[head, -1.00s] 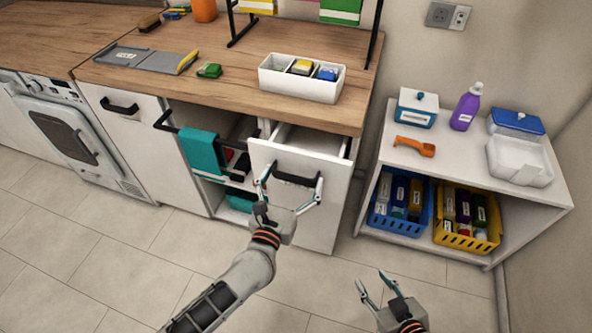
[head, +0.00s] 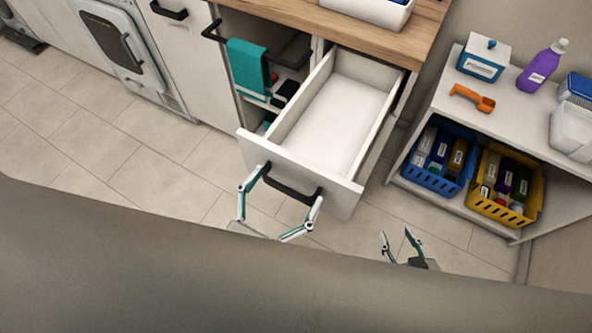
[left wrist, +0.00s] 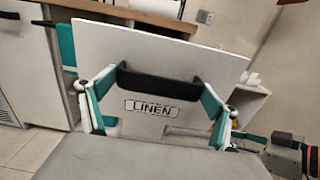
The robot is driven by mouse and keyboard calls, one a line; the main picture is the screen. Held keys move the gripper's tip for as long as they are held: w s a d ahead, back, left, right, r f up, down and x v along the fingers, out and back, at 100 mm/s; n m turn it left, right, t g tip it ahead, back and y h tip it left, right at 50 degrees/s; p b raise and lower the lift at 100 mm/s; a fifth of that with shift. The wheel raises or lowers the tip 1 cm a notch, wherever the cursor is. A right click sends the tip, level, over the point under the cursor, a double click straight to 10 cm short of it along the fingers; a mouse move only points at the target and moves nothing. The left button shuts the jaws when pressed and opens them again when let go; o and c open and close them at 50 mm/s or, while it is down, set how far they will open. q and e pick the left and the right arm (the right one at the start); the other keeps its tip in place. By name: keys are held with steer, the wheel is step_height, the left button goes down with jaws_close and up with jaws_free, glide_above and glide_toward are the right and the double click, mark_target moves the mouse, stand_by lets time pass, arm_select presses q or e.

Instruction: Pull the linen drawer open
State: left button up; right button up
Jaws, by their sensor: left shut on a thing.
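The linen drawer (head: 330,196) is pulled well out from under the wooden worktop, and its white interior looks empty. Its front carries a black bar handle (head: 291,190). In the left wrist view the drawer front (left wrist: 150,42) shows a LINEN label (left wrist: 152,108) just below the handle (left wrist: 158,82). My left gripper (head: 282,198) is shut on the handle, one teal-lined finger at each end of the bar; it also shows in the left wrist view (left wrist: 160,88). My right gripper (head: 397,236) is low, right of the drawer front, with its fingers apart and nothing between them.
Right of the drawer stands a white shelf unit (head: 455,75) with a blue basket (head: 437,184) and a yellow basket (head: 497,211). An open cabinet bay with a teal towel (head: 248,66) is left of the drawer. Tiled floor (head: 110,175) is clear at left. My own body hides the bottom.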

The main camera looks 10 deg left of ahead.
arm_select(q)
steer(key=shift+s+a, duration=0.1)
steer(key=shift+s, duration=0.2)
steer(key=o, duration=1.3)
steer(key=shift+c, duration=0.2)
steer(key=v, duration=1.2)
